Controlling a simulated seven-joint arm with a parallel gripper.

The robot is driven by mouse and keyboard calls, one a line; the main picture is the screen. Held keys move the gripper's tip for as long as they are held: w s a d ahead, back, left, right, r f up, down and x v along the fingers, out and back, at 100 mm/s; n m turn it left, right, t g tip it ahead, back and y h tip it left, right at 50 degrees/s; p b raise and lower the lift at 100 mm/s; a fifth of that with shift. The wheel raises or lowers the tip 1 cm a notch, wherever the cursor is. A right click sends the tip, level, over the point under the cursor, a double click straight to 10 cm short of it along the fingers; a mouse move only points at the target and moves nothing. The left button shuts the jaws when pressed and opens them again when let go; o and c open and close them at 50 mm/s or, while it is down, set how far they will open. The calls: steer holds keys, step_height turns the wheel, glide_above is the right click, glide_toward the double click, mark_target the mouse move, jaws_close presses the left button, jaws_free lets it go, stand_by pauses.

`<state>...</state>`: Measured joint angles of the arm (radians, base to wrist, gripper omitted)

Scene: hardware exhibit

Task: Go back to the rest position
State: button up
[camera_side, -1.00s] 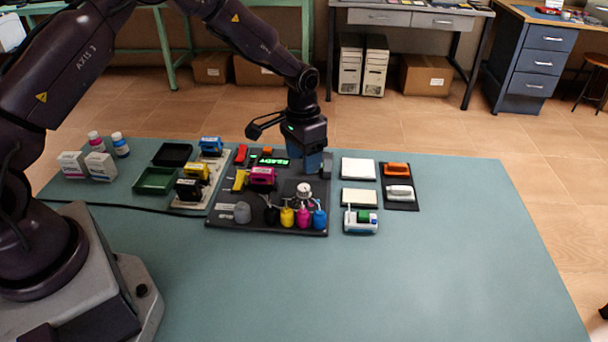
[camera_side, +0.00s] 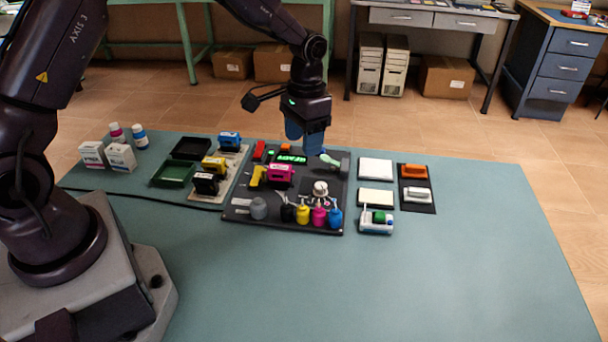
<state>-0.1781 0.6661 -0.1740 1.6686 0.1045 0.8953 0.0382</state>
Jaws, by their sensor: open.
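My gripper (camera_side: 308,140) hangs above the far right part of the dark board (camera_side: 236,214). Its blue fingers point down and are open, with nothing seen between them. A small pale-green-handled item (camera_side: 330,161) lies on the board just right of and below the fingers. The board also bears a magenta block (camera_side: 280,176), a yellow tool (camera_side: 257,176), a round gauge (camera_side: 320,188), a lit green display (camera_side: 291,159) and several coloured bottles along its near edge.
Right are white pads (camera_side: 376,168), a small device (camera_side: 376,222) and a black mat (camera_side: 419,207). The near table (camera_side: 400,290) is clear.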

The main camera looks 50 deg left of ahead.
steer(key=s+d+r+t, duration=0.1)
steer(key=s+r+t, duration=0.5)
steer(key=s+r, duration=1.3)
steer(key=s, duration=0.4)
steer(key=shift+s+d+r+n+t, duration=0.15)
steer(key=shift+d+r+n+t, duration=0.15)
steer(key=shift+d+r+n, duration=0.1)
